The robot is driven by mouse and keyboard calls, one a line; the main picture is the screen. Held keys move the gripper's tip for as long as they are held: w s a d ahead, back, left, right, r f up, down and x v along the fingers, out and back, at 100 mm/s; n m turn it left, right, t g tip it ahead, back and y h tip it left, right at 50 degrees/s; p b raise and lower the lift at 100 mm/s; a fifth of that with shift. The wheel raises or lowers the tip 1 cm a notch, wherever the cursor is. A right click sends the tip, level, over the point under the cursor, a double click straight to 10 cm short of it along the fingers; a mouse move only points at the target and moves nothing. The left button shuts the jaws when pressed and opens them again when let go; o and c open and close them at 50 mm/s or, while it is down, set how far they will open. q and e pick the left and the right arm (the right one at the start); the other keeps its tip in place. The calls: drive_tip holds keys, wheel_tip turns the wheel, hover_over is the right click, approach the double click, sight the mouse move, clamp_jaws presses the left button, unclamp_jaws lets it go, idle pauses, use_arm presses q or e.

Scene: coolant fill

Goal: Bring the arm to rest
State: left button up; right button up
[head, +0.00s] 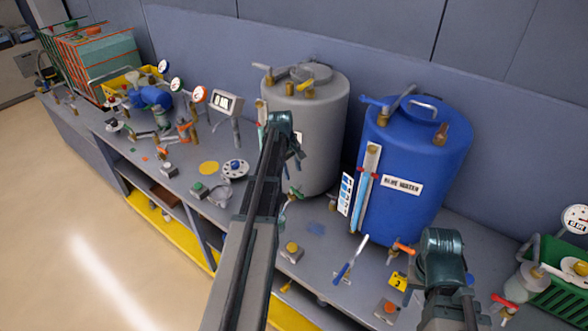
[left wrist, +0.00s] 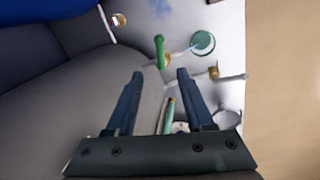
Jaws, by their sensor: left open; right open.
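My left gripper (head: 293,152) is in front of the grey tank (head: 318,125), partly hidden by my own arm in the head view. In the left wrist view, its two dark fingers (left wrist: 158,75) are apart with nothing held between them. Beyond the fingertips are a green-handled valve (left wrist: 160,50) and a round green-rimmed opening with teal inside (left wrist: 202,42); the fingers appear clear of both. My right gripper (head: 442,262) is low at the right of the head view, in front of the blue tank (head: 412,160). Its fingertips are hard to make out, and no held object shows.
A gauge tube (head: 368,185) and a blue-handled valve (head: 350,260) stand out at the blue tank's front. A green crate (head: 560,275) is at the far right. Gauges and pipe fittings (head: 155,98) crowd the bench's left. The floor (head: 80,220) in front is clear.

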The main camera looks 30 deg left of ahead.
use_arm(q)
drive_tip(key=shift+s+r+p, duration=0.15)
drive_tip(key=shift+r+p, duration=0.25)
drive_tip(key=shift+r, duration=0.4)
use_arm(e)
drive_tip(key=shift+r, duration=0.8)
use_arm(q)
drive_tip(key=shift+a+f, duration=0.1)
drive_tip(key=s+d+f+m+b, duration=0.2)
drive_tip(key=d+m, duration=0.1)
drive_tip(key=d, duration=0.5)
drive_tip(key=s+d+f+m+g+b, duration=0.1)
drive_tip(key=s+d+f+m+b, duration=0.15)
drive_tip(key=d, duration=0.45)
drive_tip(key=s+d+f+m+b, duration=0.3)
drive_tip(key=d, duration=0.5)
drive_tip(key=s+d+f+m+y+b, duration=0.1)
drive_tip(key=s+d+f+m+b, duration=0.2)
drive_tip(key=s+d+m, duration=0.2)
drive_tip(key=s+d+f+m+g+b, duration=0.1)
drive_tip(key=s+d+f+m+b, duration=0.2)
drive_tip(key=s+d, duration=0.8)
drive_tip(key=shift+f+m+y, duration=0.2)
drive_tip(key=shift+m+y, duration=0.2)
drive_tip(key=shift+m, duration=0.55)
use_arm(e)
wheel_tip(320, 180, down, 14)
drive_tip(key=shift+r, duration=0.1)
